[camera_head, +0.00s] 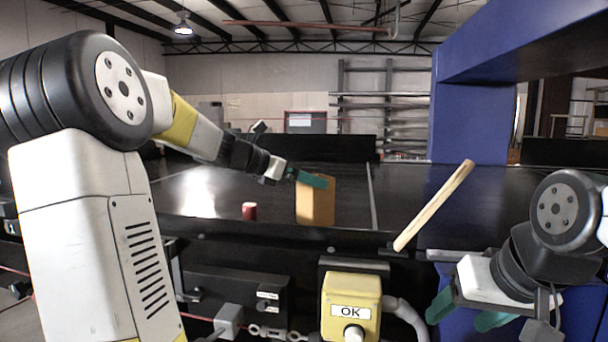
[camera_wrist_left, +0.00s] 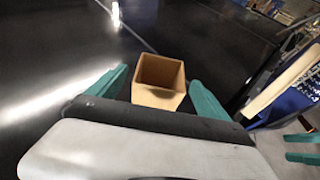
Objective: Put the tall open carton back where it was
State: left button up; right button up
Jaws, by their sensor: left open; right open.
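The tall open carton (camera_head: 315,206), tan and box-shaped, stands upright on the dark conveyor in the middle of the head view. In the left wrist view its square open top faces the camera, and the carton (camera_wrist_left: 160,97) appears empty. My left gripper (camera_head: 310,179), with teal fingers, is open at the carton's upper part. In the left wrist view one finger shows on each side of the carton, with dark gaps between; contact cannot be told. My right gripper (camera_head: 470,312) is open and empty at the lower right, in front of the conveyor, apart from the carton.
A pale wooden bar (camera_head: 434,206) slants up at the conveyor's front edge, right of the carton. A blue detector arch (camera_head: 472,118) stands at right. A yellow OK button box (camera_head: 350,298) is in front. Belt behind the carton is clear.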

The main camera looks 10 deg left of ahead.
pick_arm(q)
jog(key=v, duration=0.5)
notch_tip(320, 180, up, 5)
jog(key=w+d+n+t+y, duration=0.2)
jog(key=n+t+y, duration=0.15)
jog(key=n, duration=0.45)
jog(key=s+a+n+t+y, duration=0.1)
jog(key=s+a+n+y, duration=0.2)
jog(key=n, duration=0.7)
jog(key=s+a+n+t+y, duration=0.1)
jog(key=s+a+n+y, duration=0.15)
jog(key=n+y, duration=0.45)
jog(key=s+d+f+n+g+h, duration=0.3)
jog(key=s+f+n, duration=0.6)
jog(key=s, duration=0.3)
jog(key=s+d+f+n+g+h, duration=0.3)
jog(key=s+d+f+n+g, duration=0.2)
jog(key=s+f+n, duration=0.5)
jog(key=shift+s+d+f+g, duration=0.25)
jog(key=shift+s+f+g, duration=0.2)
jog(key=shift+s, duration=0.5)
jog(key=shift+r, duration=0.1)
jog(key=shift+c, duration=0.2)
